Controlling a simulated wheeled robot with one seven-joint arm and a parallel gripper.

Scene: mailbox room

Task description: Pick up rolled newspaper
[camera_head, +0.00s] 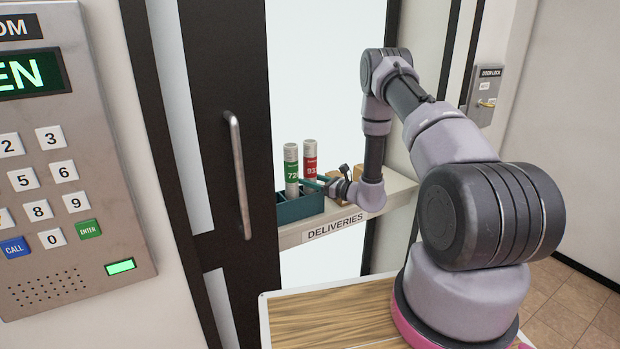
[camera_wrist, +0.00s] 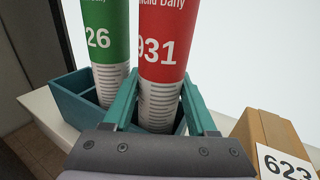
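Two rolled newspapers stand upright in a teal bin (camera_head: 300,208). One is green-labelled (camera_head: 291,165), its number ending in 26 in the wrist view (camera_wrist: 105,35). The other is red-labelled (camera_head: 310,157) and shows 931 in the wrist view (camera_wrist: 163,40). My gripper (camera_head: 322,183) reaches in from the right at the rolls. In the wrist view my gripper (camera_wrist: 160,82) is open, with one teal finger on each side of the red roll's lower part. The left finger passes between the two rolls. I cannot tell whether either finger touches the red roll.
The bin sits on a shelf marked DELIVERIES (camera_head: 335,226). A cardboard parcel (camera_wrist: 275,140) labelled 623 stands right of the bin. A dark door frame with a vertical handle (camera_head: 239,175) is to the left, beside a keypad panel (camera_head: 70,170).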

